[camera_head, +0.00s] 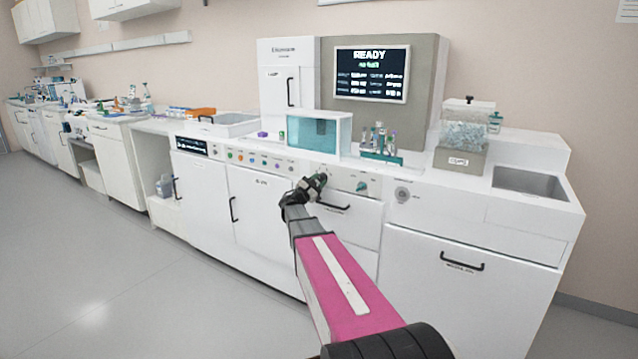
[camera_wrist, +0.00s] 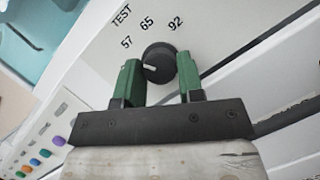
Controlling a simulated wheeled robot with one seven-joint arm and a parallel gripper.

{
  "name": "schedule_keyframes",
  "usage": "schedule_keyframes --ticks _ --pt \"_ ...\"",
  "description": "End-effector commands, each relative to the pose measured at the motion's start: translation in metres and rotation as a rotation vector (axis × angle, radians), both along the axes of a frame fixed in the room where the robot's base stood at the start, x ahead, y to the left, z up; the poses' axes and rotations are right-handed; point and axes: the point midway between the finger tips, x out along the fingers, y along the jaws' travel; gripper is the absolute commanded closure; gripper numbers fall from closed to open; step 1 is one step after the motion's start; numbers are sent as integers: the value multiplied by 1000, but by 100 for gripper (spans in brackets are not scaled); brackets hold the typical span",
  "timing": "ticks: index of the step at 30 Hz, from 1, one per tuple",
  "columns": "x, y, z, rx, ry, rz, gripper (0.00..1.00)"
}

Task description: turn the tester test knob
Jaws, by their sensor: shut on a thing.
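The test knob (camera_wrist: 159,58) is round and black with a white pointer mark, on the white panel in the wrist view. The word TEST and the numbers 57, 65 and 92 are printed around it. The pointer mark lies toward the picture's left, near the 57 side. My gripper (camera_wrist: 160,80) has its green fingers on either side of the knob, shut on it. In the head view my gripper (camera_head: 316,182) is at the panel's front, and it hides the knob there.
A teal knob (camera_head: 362,187) sits on the panel to the right. Drawer handles (camera_head: 333,208) stick out below. A row of coloured buttons (camera_head: 252,157) is to the left. A teal-windowed box (camera_head: 318,133) and a tube rack (camera_head: 380,153) stand on the counter above. The floor at left is clear.

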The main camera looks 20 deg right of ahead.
Motion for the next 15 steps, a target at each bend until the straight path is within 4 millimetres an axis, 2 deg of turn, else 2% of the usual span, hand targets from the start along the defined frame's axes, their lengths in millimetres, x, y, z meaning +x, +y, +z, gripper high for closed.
schedule_keyframes --ticks 15 --pt "0 0 0 102 -130 -2 89"
